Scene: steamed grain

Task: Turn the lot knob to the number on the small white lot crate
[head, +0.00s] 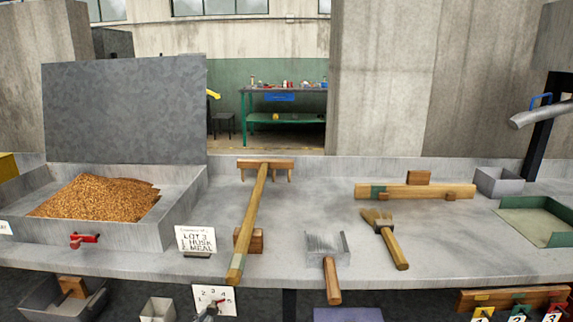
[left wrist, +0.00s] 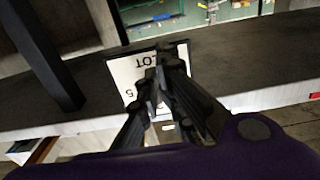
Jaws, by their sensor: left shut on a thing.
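A white dial plate (head: 228,294) with the numbers 1 to 5 around it hangs below the counter's front edge in the head view. A dark shape with a bit of red covers its middle; its pointing direction is unclear. In the left wrist view the plate (left wrist: 128,72) shows "LOT" and a 5. My left gripper (left wrist: 162,65) is shut there on the lot knob, which its fingers mostly hide. A small pale box (head: 158,309), possibly the lot crate, stands left of the plate; no number shows on it. My right gripper is not in view.
A white card (head: 196,239) on the counter's edge seems to read "LOT 3, 1 HUSK, 2 MEAL". A grain tray (head: 185,195) with a red-handled valve (head: 84,240) is left. A wooden rake (head: 254,215), a scoop (head: 326,245) and a brush (head: 386,235) lie on the counter.

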